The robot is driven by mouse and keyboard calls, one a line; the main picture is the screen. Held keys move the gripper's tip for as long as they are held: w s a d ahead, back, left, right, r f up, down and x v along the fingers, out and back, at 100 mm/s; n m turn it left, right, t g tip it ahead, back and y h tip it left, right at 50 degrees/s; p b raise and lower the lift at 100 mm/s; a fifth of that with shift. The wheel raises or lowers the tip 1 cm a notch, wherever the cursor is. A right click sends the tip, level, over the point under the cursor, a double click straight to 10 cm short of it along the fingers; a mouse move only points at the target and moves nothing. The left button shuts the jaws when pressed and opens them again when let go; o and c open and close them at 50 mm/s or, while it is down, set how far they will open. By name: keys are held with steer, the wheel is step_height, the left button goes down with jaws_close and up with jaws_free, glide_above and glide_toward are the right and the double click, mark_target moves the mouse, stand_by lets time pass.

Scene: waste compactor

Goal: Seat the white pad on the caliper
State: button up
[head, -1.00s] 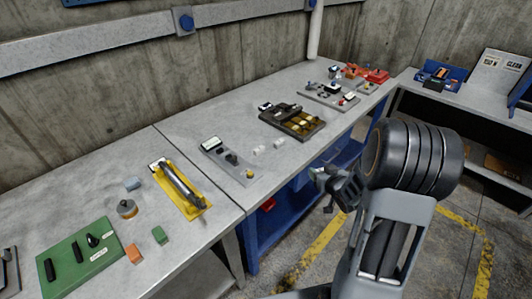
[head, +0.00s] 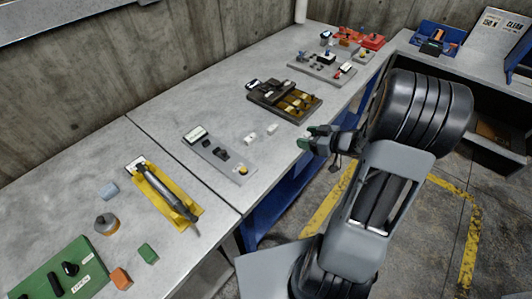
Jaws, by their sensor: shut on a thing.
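Two small white blocks lie apart on the grey bench, a nearer one (head: 250,137) and a farther one (head: 272,129); either may be a pad. Left of them is a grey plate (head: 232,165) with a white label, dark blocks (head: 215,151) and a yellow button. It may be the caliper fixture, but I cannot tell. My gripper (head: 306,138) is at the bench's front edge, right of the white blocks. Its fingers look dark green and point left. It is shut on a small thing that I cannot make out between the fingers.
A dark tray with brass-coloured parts (head: 285,102) stands behind my gripper. Left are a yellow cradle with a grey cylinder (head: 165,195), a green board (head: 62,272) and small loose blocks. Farther back are another grey plate (head: 323,68) and red parts. Bare bench lies between these groups.

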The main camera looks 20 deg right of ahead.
steer(key=s+a+x, duration=0.1)
steer(key=x, duration=0.8)
glide_above(268, 155)
steer(key=f, duration=0.3)
steer(key=s+d+f, duration=0.1)
steer(key=f, duration=0.1)
steer(key=shift+f+p, duration=0.15)
steer(key=shift+p, duration=0.2)
steer(key=shift+w+a+f, duration=0.25)
steer(key=shift+a+f, duration=0.1)
steer(key=shift+w+a+f, duration=0.1)
steer(key=shift+a+f, duration=0.05)
steer(key=shift+f, duration=0.4)
steer(key=shift+w+a+f, duration=0.1)
steer(key=shift+f, duration=1)
steer(key=shift+f, duration=0.1)
steer(key=shift+f, duration=0.15)
steer(key=o, duration=0.9)
